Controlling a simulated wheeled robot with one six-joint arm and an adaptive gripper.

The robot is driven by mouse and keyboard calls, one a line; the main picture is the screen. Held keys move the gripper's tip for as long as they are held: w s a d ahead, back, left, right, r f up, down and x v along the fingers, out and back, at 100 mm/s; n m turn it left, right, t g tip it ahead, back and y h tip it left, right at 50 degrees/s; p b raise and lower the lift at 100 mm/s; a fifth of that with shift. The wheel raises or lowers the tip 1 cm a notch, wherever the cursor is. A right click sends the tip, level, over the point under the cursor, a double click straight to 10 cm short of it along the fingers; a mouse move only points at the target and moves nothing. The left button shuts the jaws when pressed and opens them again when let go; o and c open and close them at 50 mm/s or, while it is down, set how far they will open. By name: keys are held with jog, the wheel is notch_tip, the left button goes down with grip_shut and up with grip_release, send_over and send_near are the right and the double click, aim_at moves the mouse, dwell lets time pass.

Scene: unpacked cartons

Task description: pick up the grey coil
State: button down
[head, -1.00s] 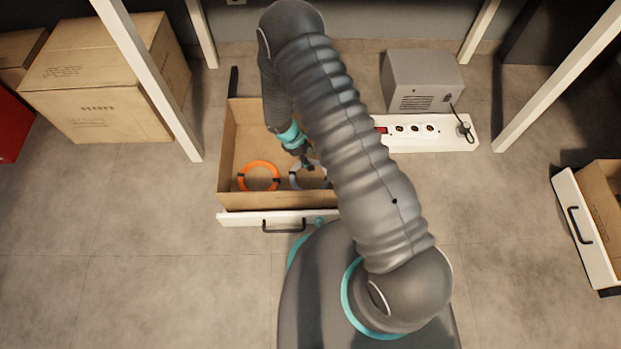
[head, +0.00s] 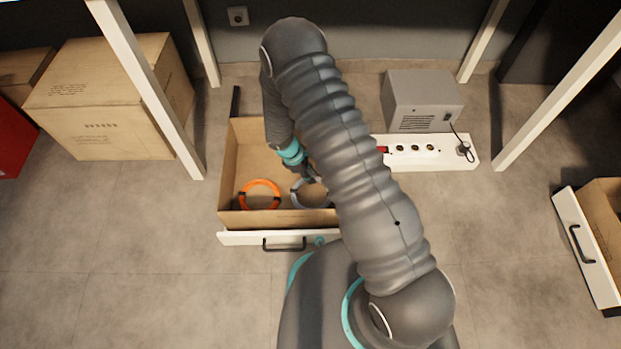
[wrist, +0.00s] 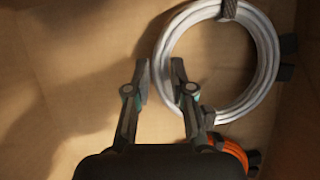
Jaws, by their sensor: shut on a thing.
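The grey coil (head: 299,199) lies in the open cardboard-lined drawer (head: 228,170), right of an orange coil (head: 260,194). My arm hides part of it in the head view. In the wrist view the grey coil (wrist: 265,45) is a pale ring with dark bands at the upper right. My gripper (wrist: 160,78) is shut on its left rim, one finger outside the ring and the other at the rim's inner side. The head view shows my gripper (head: 313,178) only in part, low inside the drawer.
The orange coil (wrist: 232,146) lies close below the grey one in the wrist view. A white power strip (head: 405,162) and a grey box (head: 422,100) stand right of the drawer. Cartons (head: 105,100) are at the left. Another open drawer (head: 585,245) is at the right.

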notch_tip(320, 180, up, 17)
jog(key=p, duration=0.2)
jog(key=shift+f+p, duration=0.15)
jog(key=shift+p, duration=0.2)
dwell(0.3)
